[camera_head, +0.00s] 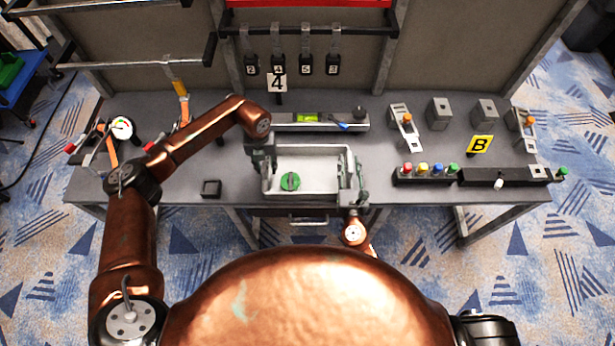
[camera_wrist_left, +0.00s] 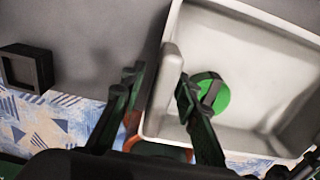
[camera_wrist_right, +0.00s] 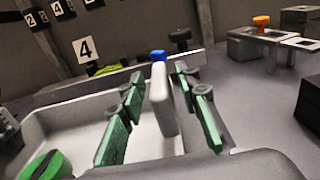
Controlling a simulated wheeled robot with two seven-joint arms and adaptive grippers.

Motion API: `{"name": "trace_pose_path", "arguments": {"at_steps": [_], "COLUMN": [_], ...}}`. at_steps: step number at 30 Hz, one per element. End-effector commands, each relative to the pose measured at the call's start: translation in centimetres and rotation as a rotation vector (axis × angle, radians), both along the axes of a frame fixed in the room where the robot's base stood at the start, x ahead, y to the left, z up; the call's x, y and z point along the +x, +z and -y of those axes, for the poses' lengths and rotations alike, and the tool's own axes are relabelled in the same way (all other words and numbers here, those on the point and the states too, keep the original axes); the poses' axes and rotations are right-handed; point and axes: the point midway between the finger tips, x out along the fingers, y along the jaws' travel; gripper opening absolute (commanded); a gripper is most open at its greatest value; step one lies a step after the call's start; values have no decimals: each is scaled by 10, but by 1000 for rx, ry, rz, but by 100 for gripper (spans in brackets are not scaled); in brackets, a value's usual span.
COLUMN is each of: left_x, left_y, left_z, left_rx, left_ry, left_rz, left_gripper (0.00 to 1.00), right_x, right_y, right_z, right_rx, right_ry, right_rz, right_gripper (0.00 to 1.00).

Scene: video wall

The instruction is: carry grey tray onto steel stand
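The grey tray (camera_head: 318,158) lies on the workbench near its front edge, with a round green object (camera_head: 290,181) inside. My left gripper (camera_head: 264,158) is at the tray's left end. In the left wrist view its open fingers (camera_wrist_left: 155,95) stand either side of the tray's raised end grip (camera_wrist_left: 168,78). My right gripper (camera_head: 352,180) is at the right end. In the right wrist view its open fingers (camera_wrist_right: 160,105) stand either side of the other end grip (camera_wrist_right: 161,98), with gaps visible. I cannot tell which grey metal piece is the steel stand.
A long low grey metal piece (camera_head: 285,123) with green and blue items lies just behind the tray. Grey metal blocks (camera_head: 440,114) stand at back right. A dark strip with coloured buttons (camera_head: 423,173) lies right of the tray. A small black square holder (camera_head: 211,188) is at left.

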Motion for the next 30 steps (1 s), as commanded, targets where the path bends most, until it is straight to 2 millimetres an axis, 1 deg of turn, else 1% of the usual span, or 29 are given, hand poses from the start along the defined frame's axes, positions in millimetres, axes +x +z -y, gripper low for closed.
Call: {"name": "trace_pose_path", "arguments": {"at_steps": [1,6,9,13,15,19,22,26,30], "left_x": [2,2,3,3,3,3,2,2,2], "left_y": [12,49,68,87,93,100,101,100,100], "left_z": [0,0,0,0,0,0,0,0,0], "left_rx": [0,-1,-1,-1,-2,-2,-1,-2,-2], "left_ry": [-1,0,-1,1,1,1,0,1,0], "left_rz": [4,4,3,2,2,1,1,0,0], "left_gripper": [29,29,29,29,29,29,29,29,29], "right_x": [0,0,0,0,0,-3,-13,-36,-67], "right_y": [0,0,0,0,0,0,-1,0,0], "right_z": [0,0,0,0,0,1,1,1,1], "right_rx": [0,0,0,0,0,-1,-1,-2,-2], "right_ry": [0,-1,-1,-1,-1,-1,-1,0,0], "right_rz": [0,0,0,0,0,0,-1,-2,-3], "right_gripper": [30,30,30,30,30,30,30,30,30]}}
